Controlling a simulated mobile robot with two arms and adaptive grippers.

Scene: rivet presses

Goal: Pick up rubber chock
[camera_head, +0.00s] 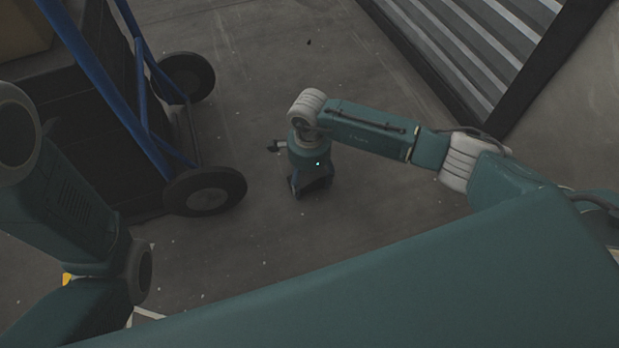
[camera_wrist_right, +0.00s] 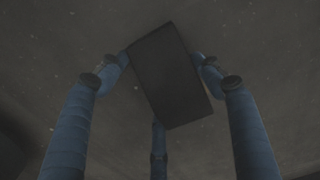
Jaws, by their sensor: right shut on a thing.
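The rubber chock (camera_wrist_right: 170,75) is a black, block-shaped piece seen in the right wrist view, tilted in the picture between the fingers. My right gripper (camera_wrist_right: 162,88) is shut on it, with blue fingers on its left and right sides and one below. In the head view my right gripper (camera_head: 311,187) points down over the floor, mostly under my wrist. I cannot make out the chock there. My left arm shows at the left edge, but its gripper is out of the picture.
A hand truck with blue tubes (camera_head: 146,85) and black wheels (camera_head: 205,191) stands left of my right gripper. A ribbed metal panel in a dark frame (camera_head: 470,50) is at the upper right. Grey concrete floor (camera_head: 250,75) between them is mostly clear.

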